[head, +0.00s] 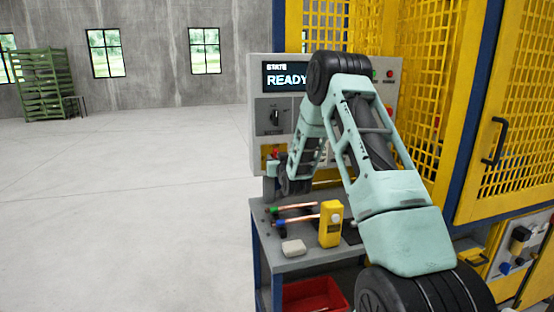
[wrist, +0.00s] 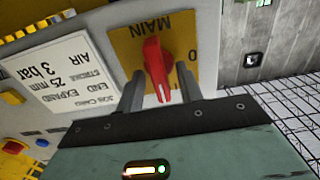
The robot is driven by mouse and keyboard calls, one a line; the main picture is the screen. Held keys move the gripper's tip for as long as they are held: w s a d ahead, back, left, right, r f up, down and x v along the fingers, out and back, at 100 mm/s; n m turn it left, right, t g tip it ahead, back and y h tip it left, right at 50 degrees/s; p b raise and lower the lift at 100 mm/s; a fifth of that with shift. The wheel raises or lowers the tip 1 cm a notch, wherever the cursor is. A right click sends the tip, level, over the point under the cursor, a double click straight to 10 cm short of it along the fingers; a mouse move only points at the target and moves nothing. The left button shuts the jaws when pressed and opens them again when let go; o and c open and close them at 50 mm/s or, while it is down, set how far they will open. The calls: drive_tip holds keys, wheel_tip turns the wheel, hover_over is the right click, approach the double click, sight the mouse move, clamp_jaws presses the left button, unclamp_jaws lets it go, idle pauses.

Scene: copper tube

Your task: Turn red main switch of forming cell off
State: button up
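The red main switch (wrist: 154,62) sits on a yellow plate (wrist: 183,42) marked MAIN, which appears upside down in the wrist view. A 0 is printed at the plate's right side. The red handle runs nearly up and down in that picture, slightly tilted. My gripper (wrist: 160,88) is open, with one finger on each side of the handle's lower end. A gap shows on both sides; I cannot tell whether either finger touches. In the head view, the switch (head: 275,154) is small and partly hidden by my gripper (head: 273,170) at the panel's lower left.
The grey control panel (head: 257,95) has a READY display and a black knob (head: 274,117). Below it, a bench (head: 290,264) carries copper tubes (head: 297,220), a yellow device (head: 330,225) and a pale block (head: 293,247). Yellow mesh guarding (head: 505,95) stands right. Open floor lies left.

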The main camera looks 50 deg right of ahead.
clamp_jaws()
